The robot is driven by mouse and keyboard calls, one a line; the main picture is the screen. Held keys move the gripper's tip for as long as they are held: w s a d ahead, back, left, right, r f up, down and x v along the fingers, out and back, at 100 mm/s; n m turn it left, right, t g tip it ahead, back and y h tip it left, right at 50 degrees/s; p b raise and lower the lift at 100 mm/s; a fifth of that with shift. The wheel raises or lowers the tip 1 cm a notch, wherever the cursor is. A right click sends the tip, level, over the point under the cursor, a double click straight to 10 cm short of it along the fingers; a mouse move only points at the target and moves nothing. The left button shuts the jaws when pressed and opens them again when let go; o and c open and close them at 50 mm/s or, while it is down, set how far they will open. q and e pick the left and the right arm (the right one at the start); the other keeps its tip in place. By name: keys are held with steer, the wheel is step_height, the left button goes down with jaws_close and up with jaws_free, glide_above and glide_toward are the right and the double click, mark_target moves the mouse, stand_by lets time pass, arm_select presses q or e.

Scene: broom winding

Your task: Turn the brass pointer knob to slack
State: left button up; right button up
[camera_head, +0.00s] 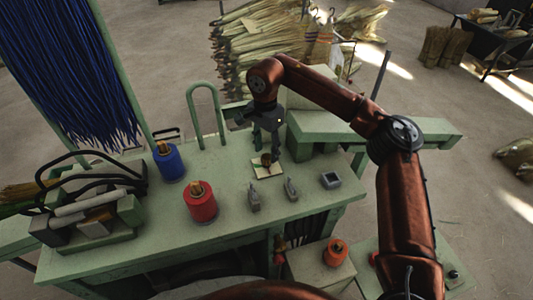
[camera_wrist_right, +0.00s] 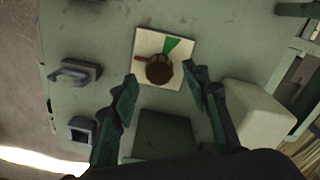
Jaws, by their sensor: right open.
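The brown, brass-like round knob (camera_wrist_right: 159,69) sits on a square cream plate (camera_wrist_right: 148,42) on the green bench. A green wedge (camera_wrist_right: 178,46) is marked on the plate, up and right of the knob. A narrow reddish strip points left from the knob; I cannot tell if it is the pointer or a mark. My right gripper (camera_wrist_right: 161,88) is open, its fingers apart on either side below the knob in the wrist view. In the head view, my right gripper (camera_head: 268,148) is over the knob (camera_head: 266,159) and partly hides it. My left gripper is not in view.
A red spool (camera_head: 200,205) and a blue spool (camera_head: 168,163) stand left of the plate. Grey levers (camera_head: 254,197) and a square grey switch (camera_head: 330,180) are near the plate. A green hoop (camera_head: 205,112) rises behind. A pale block (camera_wrist_right: 258,110) is close to the right finger.

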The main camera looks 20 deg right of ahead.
mark_target(266, 156)
step_height(266, 156, up, 10)
steer(key=shift+w, duration=0.15)
steer(key=shift+a+f, duration=0.1)
steer(key=shift+f, duration=0.05)
stand_by(0.4)
